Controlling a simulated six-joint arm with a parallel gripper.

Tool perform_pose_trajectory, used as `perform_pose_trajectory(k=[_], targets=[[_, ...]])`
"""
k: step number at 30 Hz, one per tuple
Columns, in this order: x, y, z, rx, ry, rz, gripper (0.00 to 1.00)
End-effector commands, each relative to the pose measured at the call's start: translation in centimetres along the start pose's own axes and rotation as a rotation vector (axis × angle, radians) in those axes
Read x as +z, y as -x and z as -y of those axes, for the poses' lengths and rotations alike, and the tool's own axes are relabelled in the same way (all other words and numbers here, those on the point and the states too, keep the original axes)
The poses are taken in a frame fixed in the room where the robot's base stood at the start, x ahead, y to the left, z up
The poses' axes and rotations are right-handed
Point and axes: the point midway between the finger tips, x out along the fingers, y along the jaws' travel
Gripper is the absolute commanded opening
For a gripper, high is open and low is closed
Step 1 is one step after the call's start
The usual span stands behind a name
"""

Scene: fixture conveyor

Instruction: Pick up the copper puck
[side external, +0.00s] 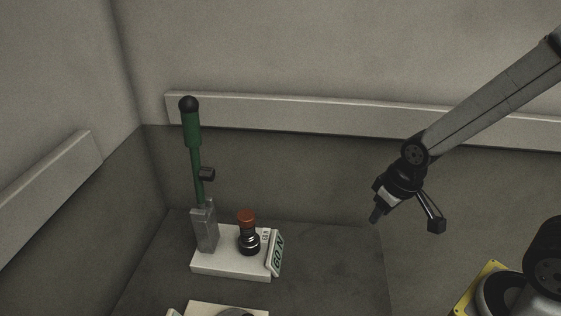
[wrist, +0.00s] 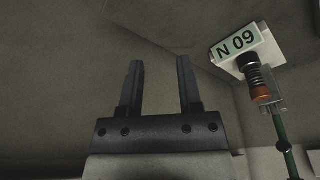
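A copper-coloured round piece (side external: 246,216) sits on top of a dark, ribbed spring post (side external: 249,241) on a white base plate. It is the only copper-coloured thing I see; whether it is a loose puck or the post's cap I cannot tell. In the wrist view the same piece (wrist: 262,94) shows at the right, outside the fingers. My gripper (side external: 377,214) hangs in the air to the right of the post and apart from it. In the wrist view my gripper (wrist: 160,62) has its two fingers spread, with nothing between them.
A tall lever with a green handle (side external: 192,130) stands just left of the post. Another white plate (side external: 200,308) is cut off at the bottom. A yellow-edged base (side external: 470,295) is lower right. Grey floor between is clear.

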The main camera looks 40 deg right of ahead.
Motion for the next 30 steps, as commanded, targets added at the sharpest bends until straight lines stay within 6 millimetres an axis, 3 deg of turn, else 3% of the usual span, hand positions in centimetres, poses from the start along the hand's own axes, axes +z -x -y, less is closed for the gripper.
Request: perform_pose_trajectory(k=[1,4,5,17,23,30], targets=[[0.0,0.0,0.0,0.000,0.000,0.000,0.64],[0.0,0.0,0.0,0.000,0.000,0.000,0.95],[0.0,0.0,0.0,0.000,0.000,0.000,0.98],[-0.7,-0.1,-0.1,0.007,0.011,-0.019,0.98],[-4.0,-0.7,-0.7,0.037,0.080,-0.121,0.98],[-11.4,-1.8,-0.4,0.042,0.256,-0.360,0.98]])
